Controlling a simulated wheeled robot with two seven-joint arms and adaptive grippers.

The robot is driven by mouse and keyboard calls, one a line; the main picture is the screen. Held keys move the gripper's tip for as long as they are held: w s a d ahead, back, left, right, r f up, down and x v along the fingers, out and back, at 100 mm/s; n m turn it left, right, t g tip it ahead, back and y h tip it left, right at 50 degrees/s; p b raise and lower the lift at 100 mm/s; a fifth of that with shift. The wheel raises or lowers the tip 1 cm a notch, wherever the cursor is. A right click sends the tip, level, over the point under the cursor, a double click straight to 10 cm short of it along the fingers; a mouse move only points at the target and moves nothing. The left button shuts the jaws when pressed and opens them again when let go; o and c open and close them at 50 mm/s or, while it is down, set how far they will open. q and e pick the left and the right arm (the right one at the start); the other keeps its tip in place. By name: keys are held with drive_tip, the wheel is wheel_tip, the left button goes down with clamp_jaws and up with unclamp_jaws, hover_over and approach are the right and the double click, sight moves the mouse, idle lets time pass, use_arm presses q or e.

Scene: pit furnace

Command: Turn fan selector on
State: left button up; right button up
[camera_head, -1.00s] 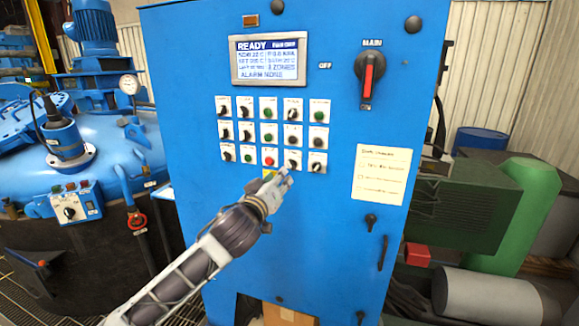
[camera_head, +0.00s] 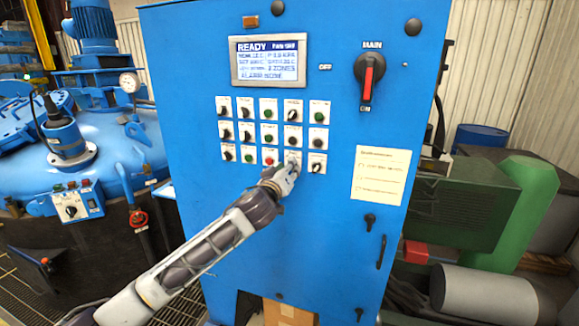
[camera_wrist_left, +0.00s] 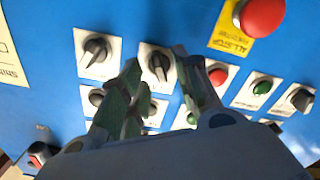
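The blue control cabinet (camera_head: 240,220) carries a grid of selectors and buttons. Their labels are too small to read, so I cannot tell which is the fan selector. My left gripper (camera_head: 293,168) is at the fourth selector of the bottom row, largely covering it in the head view. In the left wrist view, the open fingers of my left gripper (camera_wrist_left: 157,58) stand on either side of this black selector knob (camera_wrist_left: 158,66) on its white plate. Whether they touch it I cannot tell. My right gripper is out of view.
A red stop button (camera_wrist_left: 262,14) on a yellow plate and a smaller red button (camera_wrist_left: 218,75) are close by. Another black selector (camera_wrist_left: 95,50) sits beside the fingers. The display (camera_head: 268,61) reads READY. A large MAIN switch (camera_head: 368,80) is at upper right.

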use_arm(q)
drive_tip(key=shift+x, duration=1)
clamp_jaws()
